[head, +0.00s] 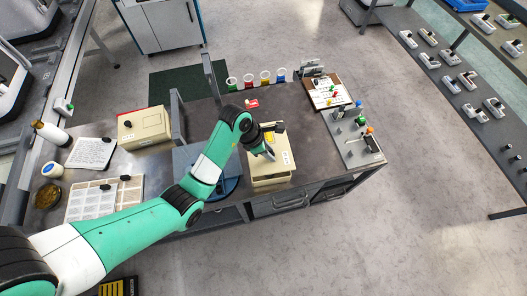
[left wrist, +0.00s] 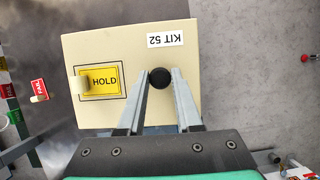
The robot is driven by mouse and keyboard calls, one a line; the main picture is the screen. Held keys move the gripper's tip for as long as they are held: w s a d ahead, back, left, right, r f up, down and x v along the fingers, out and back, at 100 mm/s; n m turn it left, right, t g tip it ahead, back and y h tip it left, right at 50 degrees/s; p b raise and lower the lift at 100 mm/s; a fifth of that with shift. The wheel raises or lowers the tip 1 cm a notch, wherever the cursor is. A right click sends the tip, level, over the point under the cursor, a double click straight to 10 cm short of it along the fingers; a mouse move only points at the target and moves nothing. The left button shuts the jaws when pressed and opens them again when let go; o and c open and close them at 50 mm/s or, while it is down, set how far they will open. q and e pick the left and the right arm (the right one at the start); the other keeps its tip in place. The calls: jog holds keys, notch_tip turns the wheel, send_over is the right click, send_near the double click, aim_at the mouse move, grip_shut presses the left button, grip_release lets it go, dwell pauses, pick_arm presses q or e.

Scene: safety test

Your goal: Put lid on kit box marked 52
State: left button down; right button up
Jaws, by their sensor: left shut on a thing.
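My left gripper (left wrist: 160,84) is shut on the knob. In the head view, the cream kit box (head: 269,185) stands near the front right of the bench, and my left gripper (head: 270,155) is over it, pointing down. My arm partly hides its left side. I cannot tell whether the panel rests on the box or is above it. My right gripper is not in view.
Another cream box (head: 143,128) with a black knob stands at the left of the bench. A compartment tray (head: 103,200), several colored cups, a red card (head: 252,104), a clipboard (head: 325,92) and a grey fixture board (head: 354,136) surround the work area. The bench's front edge is close to the box.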

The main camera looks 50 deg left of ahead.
pick_arm(q)
notch_tip(320, 180, down, 5)
jog(key=b, duration=0.4)
jog(key=shift+r, duration=0.2)
jog(key=shift+s+f+b, duration=0.1)
jog(key=shift+f+b, duration=0.5)
jog(key=shift+b, duration=0.05)
jog(key=shift+a+f, duration=0.1)
jog(key=shift+f, duration=0.2)
dwell(1.2)
grip_release()
dwell(0.7)
notch_tip(320, 180, up, 7)
jog(key=p, duration=0.7)
